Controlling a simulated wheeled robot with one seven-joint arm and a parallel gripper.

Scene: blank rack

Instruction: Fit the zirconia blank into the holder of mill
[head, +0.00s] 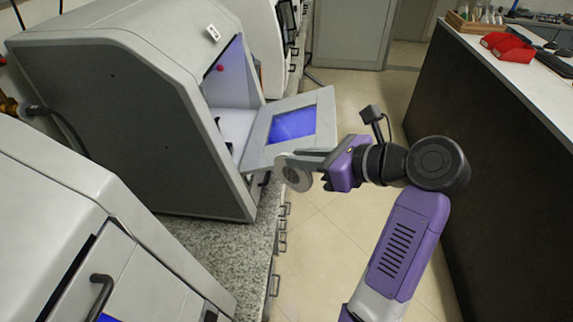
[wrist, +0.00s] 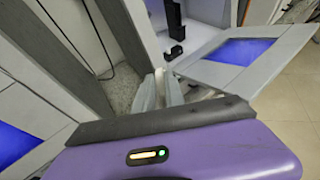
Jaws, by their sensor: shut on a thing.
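The zirconia blank (head: 293,174) is a pale round disc in the head view, standing on edge in front of the open mill. My gripper (head: 305,161) is shut on it and holds it in the air beyond the counter's edge. In the wrist view my gripper (wrist: 168,88) points at the mill opening, and only a thin pale edge of the blank (wrist: 159,80) shows. The mill (head: 150,95) is a large grey machine with its door (head: 262,133) swung open. Inside, in the wrist view, is a black fixture (wrist: 174,30), perhaps the holder; its details are too small to tell.
The open door with its blue window (head: 293,124) juts out close to my gripper. Another machine (head: 50,215) stands at the near left. The granite counter (head: 245,240) runs below the mill. A dark bench (head: 490,130) stands at the right, with clear floor between.

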